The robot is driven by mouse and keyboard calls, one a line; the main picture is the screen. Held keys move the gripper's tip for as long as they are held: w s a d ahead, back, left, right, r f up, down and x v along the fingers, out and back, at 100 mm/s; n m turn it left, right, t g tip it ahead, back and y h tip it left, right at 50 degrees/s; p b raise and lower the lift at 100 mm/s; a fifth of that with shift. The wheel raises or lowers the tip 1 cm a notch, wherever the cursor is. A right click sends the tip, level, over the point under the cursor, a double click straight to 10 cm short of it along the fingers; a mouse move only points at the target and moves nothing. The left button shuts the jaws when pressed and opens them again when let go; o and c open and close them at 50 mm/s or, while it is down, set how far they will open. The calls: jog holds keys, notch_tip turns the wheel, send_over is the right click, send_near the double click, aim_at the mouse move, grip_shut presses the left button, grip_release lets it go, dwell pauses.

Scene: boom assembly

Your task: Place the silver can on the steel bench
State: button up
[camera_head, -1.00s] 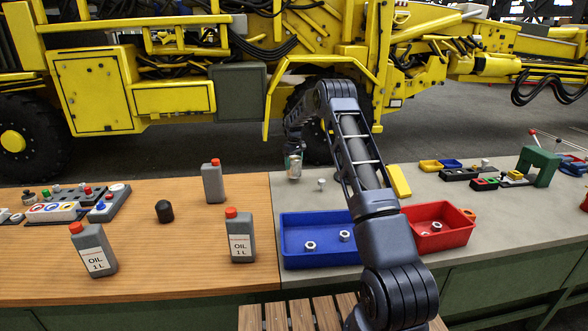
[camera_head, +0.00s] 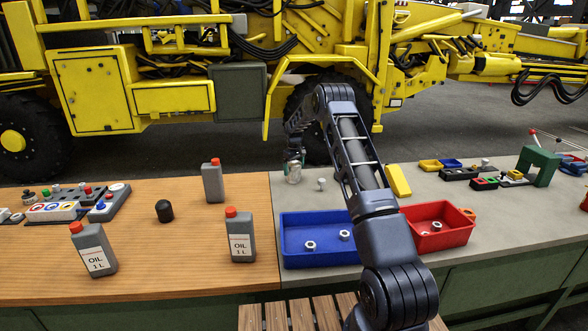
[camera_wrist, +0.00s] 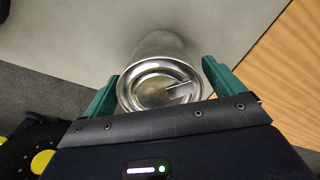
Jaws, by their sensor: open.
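The silver can (camera_head: 293,174) stands upright on the steel bench (camera_head: 420,184), near its back edge and close to the seam with the wooden top. The wrist view shows the can's round lid and pull tab (camera_wrist: 160,84) from above, with the can's side reaching down towards the grey surface. My gripper (camera_wrist: 162,76) is open, with one green finger on each side of the can's top. Whether the fingers touch the can is hard to tell. In the head view my gripper (camera_head: 294,156) is small and partly hidden at the can's top.
A blue bin (camera_head: 293,258) and a red bin (camera_head: 455,238) with nuts stand in front. A small bolt (camera_head: 321,184) is right of the can. Oil bottles (camera_head: 213,182) stand on the wooden bench (camera_head: 150,260). The yellow machine (camera_head: 170,98) is behind.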

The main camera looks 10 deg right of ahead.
jog(key=shift+r, duration=0.15)
notch_tip(320, 180, up, 12)
jog(key=shift+f, duration=0.15)
jog(key=s+d+r+m+t, duration=0.1)
jog(key=s+d+r+m, duration=0.15)
jog(key=s+r, duration=1.15)
jog(key=s+d+r+t, duration=0.1)
jog(key=s+d+r, duration=0.1)
jog(key=s+r, duration=0.5)
jog(key=s+d+r, duration=0.2)
jog(key=s+r, duration=0.3)
jog(key=s, duration=0.5)
jog(key=s+d+r+m+t, duration=0.1)
jog(key=s+d+m+t, duration=0.15)
jog(key=s, duration=1.75)
jog(key=s+f+m, duration=0.1)
jog(key=s+f, duration=0.2)
jog(key=s, duration=0.4)
jog(key=s+d+f+m, duration=0.1)
jog(key=s+f, duration=0.2)
jog(key=s, duration=0.4)
jog(key=shift+s+f, duration=0.2)
jog(key=shift+s, duration=0.1)
